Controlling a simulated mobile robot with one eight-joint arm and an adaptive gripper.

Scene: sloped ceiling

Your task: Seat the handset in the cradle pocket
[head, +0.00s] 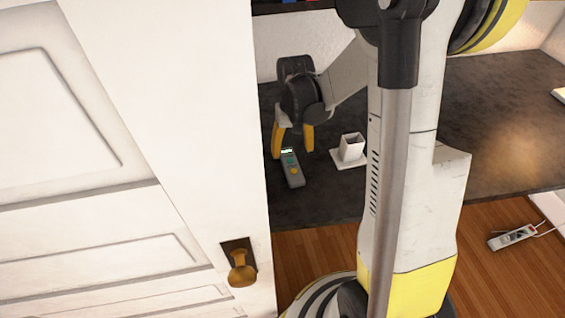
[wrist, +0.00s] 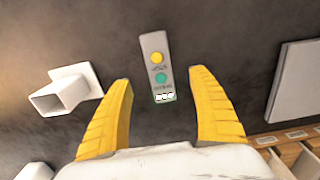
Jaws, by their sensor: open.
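The handset (head: 291,168) is a slim grey device with a small lit screen, a green button and a yellow button. It lies on the dark tabletop, and it also shows in the wrist view (wrist: 155,66), ahead of and between the fingertips. The cradle (head: 350,148) is a white square pocket on a flat base plate, to the right of the handset in the head view. In the wrist view the cradle (wrist: 66,92) is at the left, and its pocket looks empty. My gripper (head: 292,150) has yellow fingers and is open and empty above the handset's screen end; the fingers also show in the wrist view (wrist: 164,74).
The dark tabletop (head: 330,195) is clear around the handset and cradle. A white door with a brass knob (head: 240,268) fills the left of the head view. A power strip (head: 512,237) lies on the wooden floor. A pale flat panel (wrist: 296,82) is at the wrist view's right.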

